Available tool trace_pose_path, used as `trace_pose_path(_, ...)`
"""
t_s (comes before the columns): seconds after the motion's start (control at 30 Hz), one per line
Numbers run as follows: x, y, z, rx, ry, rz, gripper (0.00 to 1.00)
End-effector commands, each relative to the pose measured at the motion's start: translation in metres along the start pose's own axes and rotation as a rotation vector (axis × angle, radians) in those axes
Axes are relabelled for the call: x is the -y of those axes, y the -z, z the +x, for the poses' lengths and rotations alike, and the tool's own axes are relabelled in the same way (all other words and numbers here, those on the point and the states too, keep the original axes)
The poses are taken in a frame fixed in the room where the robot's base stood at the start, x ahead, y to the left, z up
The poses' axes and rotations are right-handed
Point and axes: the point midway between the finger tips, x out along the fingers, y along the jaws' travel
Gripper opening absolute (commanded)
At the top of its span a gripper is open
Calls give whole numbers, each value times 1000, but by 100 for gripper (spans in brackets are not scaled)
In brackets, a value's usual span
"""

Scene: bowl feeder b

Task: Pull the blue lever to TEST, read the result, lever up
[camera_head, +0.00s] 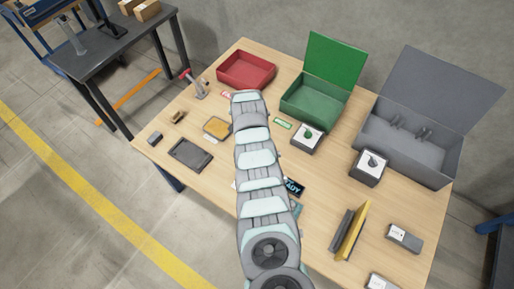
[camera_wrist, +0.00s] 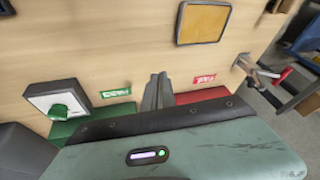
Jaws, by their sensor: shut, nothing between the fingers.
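My gripper (camera_wrist: 158,92) shows in the wrist view with its two fingers together and nothing between them, above the wooden table near the green and red labels. In the head view my arm covers the table's middle and hides the gripper. No blue lever can be made out in either view. A small dark display (camera_head: 293,187) stands partly behind my arm; its visible letters read "ADY". A metal lever (camera_head: 197,86) with a red end stands at the table's left; it also shows in the wrist view (camera_wrist: 262,70).
A red bin (camera_head: 246,64), an open green box (camera_head: 303,108) and an open grey box (camera_head: 390,150) line the back. Boxes with a green knob (camera_head: 307,140) and grey knob (camera_head: 369,168) stand before them. An amber-topped tray (camera_head: 216,127) and dark tray (camera_head: 190,154) lie left.

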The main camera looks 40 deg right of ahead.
Motion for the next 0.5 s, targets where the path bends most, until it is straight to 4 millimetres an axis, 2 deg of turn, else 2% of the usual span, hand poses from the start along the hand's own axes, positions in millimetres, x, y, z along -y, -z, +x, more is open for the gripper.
trace_pose_path(0.03,-17,4,-16,77,-43,52,0)
trace_pose_path(0.1,-40,-5,-36,193,-106,115,0)
trace_pose_path(0.2,-61,-15,-63,315,-167,184,0)
trace_pose_path(0.33,-76,-26,-87,414,-213,233,0)
trace_pose_path(0.5,-80,-29,-94,443,-226,247,0)
